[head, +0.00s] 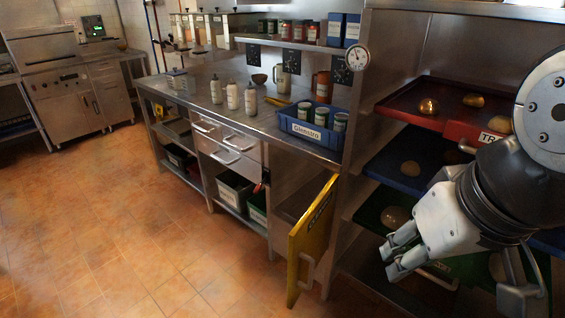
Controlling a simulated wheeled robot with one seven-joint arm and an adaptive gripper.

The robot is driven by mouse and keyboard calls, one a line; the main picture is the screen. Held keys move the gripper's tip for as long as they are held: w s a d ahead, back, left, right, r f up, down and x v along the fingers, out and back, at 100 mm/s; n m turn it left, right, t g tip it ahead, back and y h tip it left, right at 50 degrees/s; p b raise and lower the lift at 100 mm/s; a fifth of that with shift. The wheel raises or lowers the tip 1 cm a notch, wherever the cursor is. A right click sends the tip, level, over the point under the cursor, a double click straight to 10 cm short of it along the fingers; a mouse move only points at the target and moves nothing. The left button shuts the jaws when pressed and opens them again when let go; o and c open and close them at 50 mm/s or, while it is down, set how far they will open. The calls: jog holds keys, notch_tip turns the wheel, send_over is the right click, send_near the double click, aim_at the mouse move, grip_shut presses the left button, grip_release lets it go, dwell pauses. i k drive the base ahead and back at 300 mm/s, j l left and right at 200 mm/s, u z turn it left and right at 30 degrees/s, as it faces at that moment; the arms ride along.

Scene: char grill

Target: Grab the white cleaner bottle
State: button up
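Several white bottles with dark tops stand upright on the steel counter: a left one (215,90), a middle one (232,96) and a right one (251,99). Their labels are too small to read, so I cannot tell which, if any, is the cleaner. My gripper (389,261) is at the lower right, in front of the shelf rack and far from these bottles. Its two fingers point left and stand apart with nothing between them. The inside of the cabinet behind the yellow door is mostly hidden.
A yellow cabinet door (312,240) stands open below the steel counter (190,93), left of my gripper. A blue bin (312,134) with cans sits at the counter's right end. A red tray (410,104) is on the rack. The tiled floor (130,230) at left is clear.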

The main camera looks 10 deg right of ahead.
aim_at(250, 94)
jog(key=i+j, duration=0.5)
jog(key=i, duration=0.2)
jog(key=i+j, duration=0.45)
jog(key=i, duration=0.25)
jog(key=i+j, duration=0.5)
jog(key=i, duration=0.2)
jog(key=i+j+z, duration=0.1)
jog(key=i+j, duration=0.35)
jog(key=i, duration=0.3)
